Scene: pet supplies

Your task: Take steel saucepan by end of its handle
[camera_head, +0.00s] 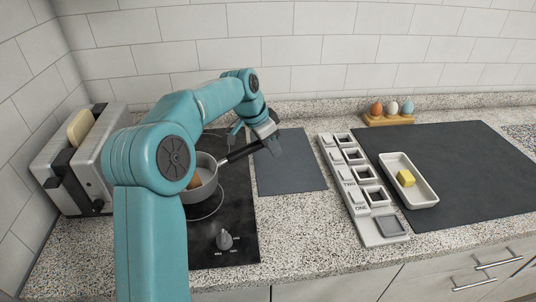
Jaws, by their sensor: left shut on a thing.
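The steel saucepan (207,188) is on the black cooktop, partly hidden behind my left arm. Something brown shows inside it. Its dark handle (240,154) points up and to the right. My left gripper (270,146) is at the far end of the handle and is shut on it. The fingers hide the handle's tip. My right gripper is not in view.
A toaster (82,165) with bread stands at the left. A dark mat (290,172) lies right of the cooktop (235,215). Further right are a labelled grey rack (364,210), a white tray (424,190) with a yellow block (406,178), and an egg holder (388,120).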

